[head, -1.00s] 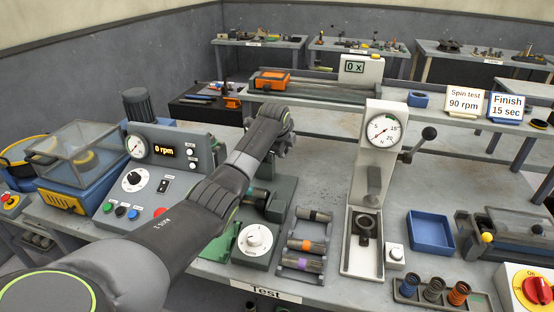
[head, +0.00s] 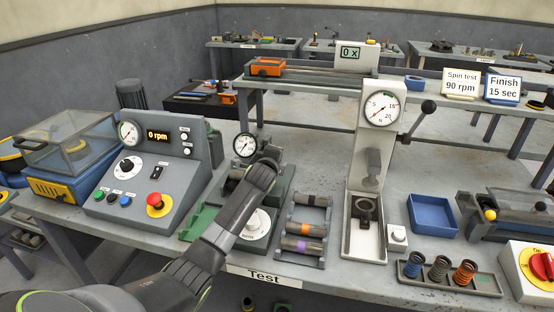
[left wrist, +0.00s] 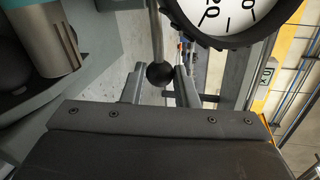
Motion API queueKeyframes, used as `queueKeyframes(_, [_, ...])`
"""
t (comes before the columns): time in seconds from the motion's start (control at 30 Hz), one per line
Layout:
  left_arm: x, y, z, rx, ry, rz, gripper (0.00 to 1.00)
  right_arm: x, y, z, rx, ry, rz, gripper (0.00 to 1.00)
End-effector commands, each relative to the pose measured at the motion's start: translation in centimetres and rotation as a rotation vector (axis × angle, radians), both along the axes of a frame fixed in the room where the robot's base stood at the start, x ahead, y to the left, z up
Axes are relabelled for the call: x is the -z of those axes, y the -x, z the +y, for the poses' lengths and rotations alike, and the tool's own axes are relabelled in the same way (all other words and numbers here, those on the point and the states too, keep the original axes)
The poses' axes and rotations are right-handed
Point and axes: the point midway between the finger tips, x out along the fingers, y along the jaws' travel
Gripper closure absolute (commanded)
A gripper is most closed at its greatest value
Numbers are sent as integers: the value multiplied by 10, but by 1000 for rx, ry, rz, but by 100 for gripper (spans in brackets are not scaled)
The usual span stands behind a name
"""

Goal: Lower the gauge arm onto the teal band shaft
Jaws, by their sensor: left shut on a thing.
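The gauge (head: 245,146), a round white dial with a black rim, stands just left of my left gripper (head: 270,157) in the head view. In the left wrist view the dial (left wrist: 225,14) fills the top right. My left gripper (left wrist: 160,86) has its fingers on either side of a black ball knob (left wrist: 160,74) on a thin metal rod and is shut on it. A metal shaft (left wrist: 48,40) with a teal band shows at the upper left of the left wrist view, apart from the fingers. In the head view my arm covers much of the gauge's stand. My right gripper is not in view.
A control panel (head: 150,170) reading 0 rpm stands to the left. A rack (head: 303,258) of banded shafts lies right of my arm. The tall arbor press (head: 370,165) stands beyond it, with a blue tray (head: 432,213) and a spring rack (head: 450,284) further right.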

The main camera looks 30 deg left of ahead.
Motion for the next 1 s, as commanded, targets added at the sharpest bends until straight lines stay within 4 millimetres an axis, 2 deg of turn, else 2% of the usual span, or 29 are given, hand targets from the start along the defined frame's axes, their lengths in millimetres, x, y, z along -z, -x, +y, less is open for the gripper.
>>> queueKeyframes(0.1, [0, 0, 1, 0, -10, -27, 100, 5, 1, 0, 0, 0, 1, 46])
queueKeyframes(0.57, [-1, 0, 1, 1, -13, -39, 100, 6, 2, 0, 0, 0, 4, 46])
queueKeyframes(0.6, [-1, -1, 1, 1, -13, -39, 70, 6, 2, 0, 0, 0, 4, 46])
queueKeyframes(0.73, [-1, 0, 0, 0, -11, -38, 52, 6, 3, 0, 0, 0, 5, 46])
queueKeyframes(1.0, [1, 0, 0, 0, -10, -35, 51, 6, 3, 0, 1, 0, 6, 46])
